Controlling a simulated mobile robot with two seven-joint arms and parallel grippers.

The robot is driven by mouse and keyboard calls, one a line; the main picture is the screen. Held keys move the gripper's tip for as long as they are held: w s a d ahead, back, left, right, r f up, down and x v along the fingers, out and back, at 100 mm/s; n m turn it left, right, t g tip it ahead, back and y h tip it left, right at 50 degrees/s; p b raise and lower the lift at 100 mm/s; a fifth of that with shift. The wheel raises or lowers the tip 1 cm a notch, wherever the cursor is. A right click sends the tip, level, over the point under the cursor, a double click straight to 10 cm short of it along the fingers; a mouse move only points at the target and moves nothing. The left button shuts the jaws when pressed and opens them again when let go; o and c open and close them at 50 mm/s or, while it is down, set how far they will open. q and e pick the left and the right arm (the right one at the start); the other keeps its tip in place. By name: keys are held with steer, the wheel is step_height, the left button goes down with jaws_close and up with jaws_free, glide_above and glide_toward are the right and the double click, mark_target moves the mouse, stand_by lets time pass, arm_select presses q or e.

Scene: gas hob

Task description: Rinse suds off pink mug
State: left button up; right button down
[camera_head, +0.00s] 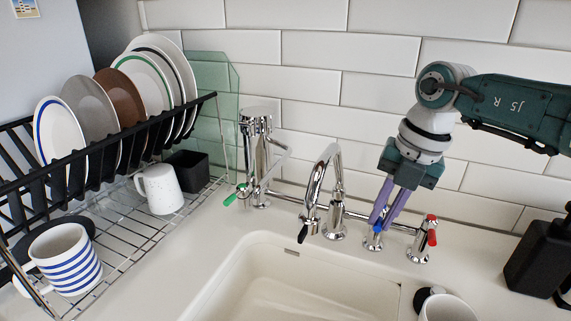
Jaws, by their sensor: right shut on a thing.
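My right gripper (380,217) reaches down from the right with its purple fingers shut on the blue-marked tap handle (377,241) behind the sink. The chrome tap (335,190) has a curved spout over the sink's back edge, and no water shows from it. The sink basin (300,288) looks empty where it shows. No clearly pink mug is in view. A pale mug (447,309) at the bottom edge is cut off, and its colour and any suds cannot be told. My left gripper is not in view.
A red-marked handle (431,237) stands just right of the gripper. A dish rack (110,150) with several plates, a striped mug (66,262) and a speckled white mug (160,190) fills the left. A black bottle (538,255) stands at right. A tiled wall is close behind.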

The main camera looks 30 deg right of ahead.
steer(key=n+b, duration=0.1)
steer(key=n, duration=0.1)
steer(key=s+d+n+b, duration=0.1)
steer(key=n, duration=0.1)
steer(key=shift+d+g+b, duration=0.2)
steer(key=shift+g+b, duration=0.1)
steer(key=shift+b, duration=0.05)
steer(key=c, duration=0.9)
jaws_free()
steer(key=r, duration=0.3)
steer(key=d+r, duration=0.1)
steer(key=r, duration=0.2)
steer(key=s+r+p, duration=0.1)
steer(key=r, duration=0.2)
steer(key=shift+d+r, duration=0.3)
steer(key=shift+r, duration=0.1)
